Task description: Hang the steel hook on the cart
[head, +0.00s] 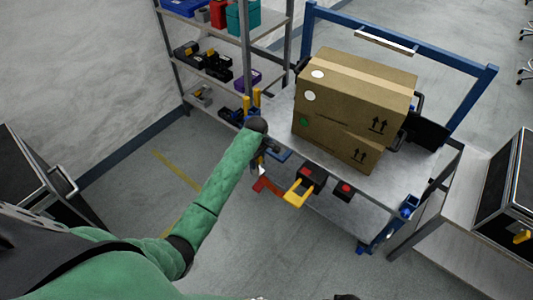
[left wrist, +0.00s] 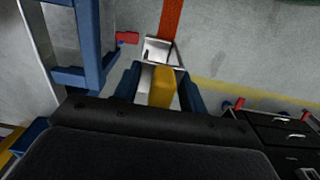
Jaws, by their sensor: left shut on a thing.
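My left gripper (head: 262,164) is at the near left side of the cart (head: 397,196), low beside its grey deck, and is partly hidden by my own wrist. In the left wrist view its two blue fingers (left wrist: 158,88) are closed about a steel-coloured piece with a yellow part in the middle, which I take for the steel hook (left wrist: 143,77). A bright metal end shows beyond the fingertips. In the head view the hook cannot be made out clearly. Whether it touches the cart cannot be told. My right gripper is not seen.
A shelf rack (head: 215,72) stands behind left. Floor at the left is free.

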